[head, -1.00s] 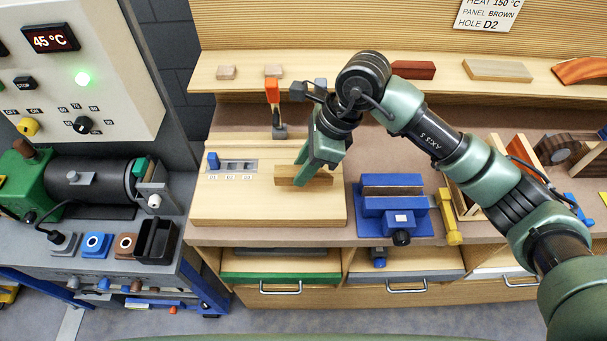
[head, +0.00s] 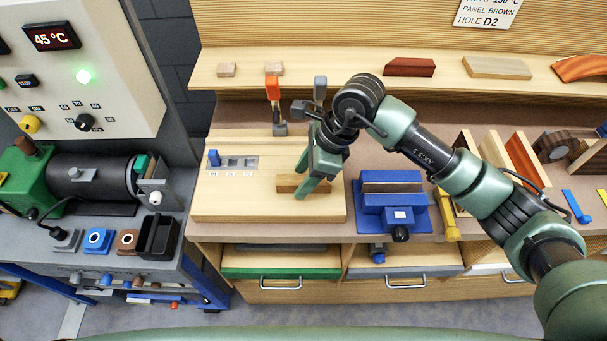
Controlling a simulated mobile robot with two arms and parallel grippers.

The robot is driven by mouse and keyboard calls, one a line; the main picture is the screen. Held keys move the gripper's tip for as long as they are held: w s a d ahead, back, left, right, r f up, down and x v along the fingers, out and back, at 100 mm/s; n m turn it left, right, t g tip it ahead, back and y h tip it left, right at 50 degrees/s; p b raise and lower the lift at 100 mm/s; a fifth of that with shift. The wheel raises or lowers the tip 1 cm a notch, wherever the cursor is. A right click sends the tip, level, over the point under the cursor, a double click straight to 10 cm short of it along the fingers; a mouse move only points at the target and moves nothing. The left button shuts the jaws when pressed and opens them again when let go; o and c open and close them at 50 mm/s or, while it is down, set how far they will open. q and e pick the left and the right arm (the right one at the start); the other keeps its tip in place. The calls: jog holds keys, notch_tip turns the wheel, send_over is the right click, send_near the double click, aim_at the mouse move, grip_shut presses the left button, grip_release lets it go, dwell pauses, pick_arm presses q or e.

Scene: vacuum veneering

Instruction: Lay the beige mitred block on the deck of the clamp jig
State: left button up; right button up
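The beige mitred block (head: 288,184), looking tan here, is at the right part of the clamp jig's pale wooden deck (head: 235,207). My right gripper (head: 306,186) points down with its green fingers shut on the block, and they hide part of it. I cannot tell whether the block touches the deck or is just above it. An orange-handled toggle clamp (head: 273,92) stands upright at the deck's back edge. A second, grey-handled clamp (head: 320,90) is partly hidden by my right wrist. My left gripper is not in view.
A blue vise (head: 392,212) stands close to the right of the deck. A blue peg (head: 214,157) and labelled slots are on the deck's left. A shelf behind (head: 350,65) bears a dark red block (head: 410,67) and a pale block (head: 497,67). The deck's front is clear.

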jog(key=shift+r, duration=0.1)
jog(key=shift+r+p, duration=0.2)
jog(key=shift+p, duration=0.15)
jog(key=b+v, duration=0.3)
jog(key=v, duration=0.8)
jog(key=shift+d+r, duration=0.25)
jog(key=shift+r, duration=0.1)
jog(key=shift+f, duration=0.1)
